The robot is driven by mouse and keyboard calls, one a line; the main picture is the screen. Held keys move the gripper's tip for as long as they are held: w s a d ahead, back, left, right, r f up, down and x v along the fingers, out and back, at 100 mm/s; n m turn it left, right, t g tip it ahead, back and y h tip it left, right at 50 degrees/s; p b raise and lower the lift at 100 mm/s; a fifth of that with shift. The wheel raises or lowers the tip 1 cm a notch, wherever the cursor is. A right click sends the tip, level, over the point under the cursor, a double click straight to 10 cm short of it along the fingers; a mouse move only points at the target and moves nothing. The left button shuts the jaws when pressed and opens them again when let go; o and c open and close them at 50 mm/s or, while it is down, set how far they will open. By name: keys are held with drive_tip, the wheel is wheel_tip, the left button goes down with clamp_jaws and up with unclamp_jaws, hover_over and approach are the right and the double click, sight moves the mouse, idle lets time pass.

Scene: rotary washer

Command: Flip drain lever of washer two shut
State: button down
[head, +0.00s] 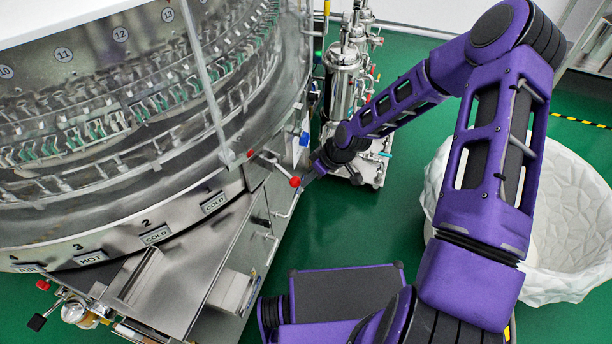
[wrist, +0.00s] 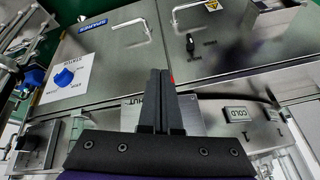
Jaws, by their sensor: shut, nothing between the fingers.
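My gripper (head: 309,175) is close beside that ball; contact cannot be told. In the wrist view my gripper (wrist: 160,72) has its fingers together and empty. A bit of red (wrist: 171,79) shows just behind them. A plate (wrist: 190,114) with letters ending in "HUT" is partly hidden by the fingers. Which lever is washer two's drain is unclear.
Steel cabinet doors with handles, a blue knob (wrist: 64,77) and a black knob (wrist: 190,42) lie ahead in the wrist view. A steel filter vessel (head: 343,85) stands behind my forearm. A white basin (head: 570,220) is at right. Green floor between is clear.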

drive_tip(key=shift+a+f, duration=0.1)
drive_tip(key=shift+f, duration=0.6)
drive_tip(key=shift+r, duration=0.1)
